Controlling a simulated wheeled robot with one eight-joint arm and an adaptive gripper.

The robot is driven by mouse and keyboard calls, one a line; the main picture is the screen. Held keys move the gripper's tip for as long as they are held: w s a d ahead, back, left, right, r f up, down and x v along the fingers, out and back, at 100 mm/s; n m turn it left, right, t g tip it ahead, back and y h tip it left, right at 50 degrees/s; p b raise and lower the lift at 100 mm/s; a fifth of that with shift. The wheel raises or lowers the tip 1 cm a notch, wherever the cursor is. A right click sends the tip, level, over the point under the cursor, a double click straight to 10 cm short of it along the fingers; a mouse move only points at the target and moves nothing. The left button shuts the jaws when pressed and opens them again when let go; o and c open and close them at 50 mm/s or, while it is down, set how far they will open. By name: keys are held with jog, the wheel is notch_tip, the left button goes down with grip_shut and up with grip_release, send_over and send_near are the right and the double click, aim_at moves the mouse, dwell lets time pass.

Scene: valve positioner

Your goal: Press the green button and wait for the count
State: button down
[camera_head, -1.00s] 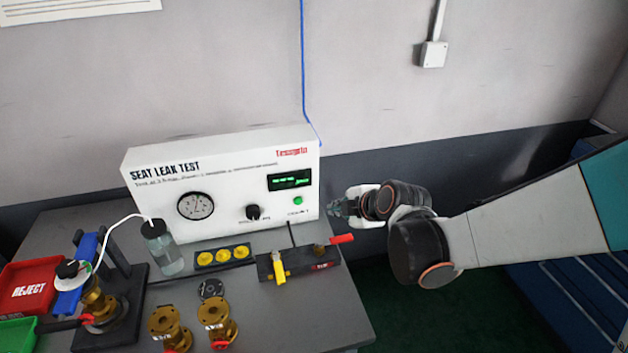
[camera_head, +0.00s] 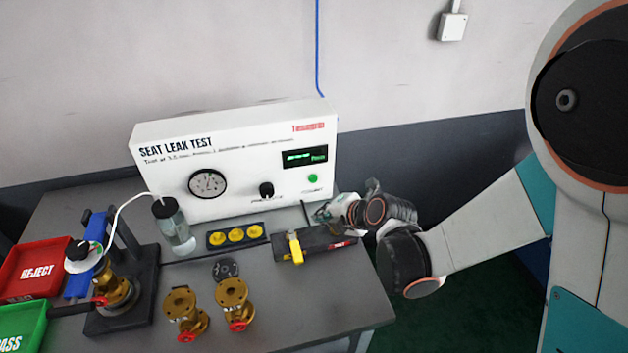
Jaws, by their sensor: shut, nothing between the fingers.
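The green button (camera_head: 313,178) is a small round button on the lower right of the white seat leak test box (camera_head: 235,165). Above it is a dark display (camera_head: 305,157) with green lit characters, too small to read. My gripper (camera_head: 322,214) is shut and empty, below and slightly right of the button, in front of the box's right end and above the black fixture. I see a gap between the fingertips and the button in the picture. The fingers are small and partly dark, so their exact distance from the box cannot be told.
A black fixture with a yellow handle (camera_head: 295,248) lies under my gripper. Yellow parts in a black holder (camera_head: 236,236), a water bottle (camera_head: 174,228), two brass valves (camera_head: 234,303) and a clamped valve stand farther left. A red reject tray (camera_head: 35,270) and green tray (camera_head: 22,325) sit at left.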

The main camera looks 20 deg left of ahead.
aim_at(313, 179)
jog(key=w+a, duration=0.4)
jog(key=w, duration=0.3)
jog(key=shift+w+a+p, duration=0.2)
jog(key=shift+a+p, duration=0.05)
jog(key=shift+p, duration=0.2)
jog(key=shift+w+a, duration=0.1)
dwell(1.2)
jog(key=shift+w+a, duration=0.15)
jog(key=shift+w, duration=0.1)
jog(key=shift+w+a, duration=0.2)
jog(key=shift+w, duration=0.2)
dwell(0.7)
dwell(0.4)
jog(key=shift+s+d+b, duration=0.4)
jog(key=shift+s+d, duration=0.05)
jog(key=shift+s, duration=0.3)
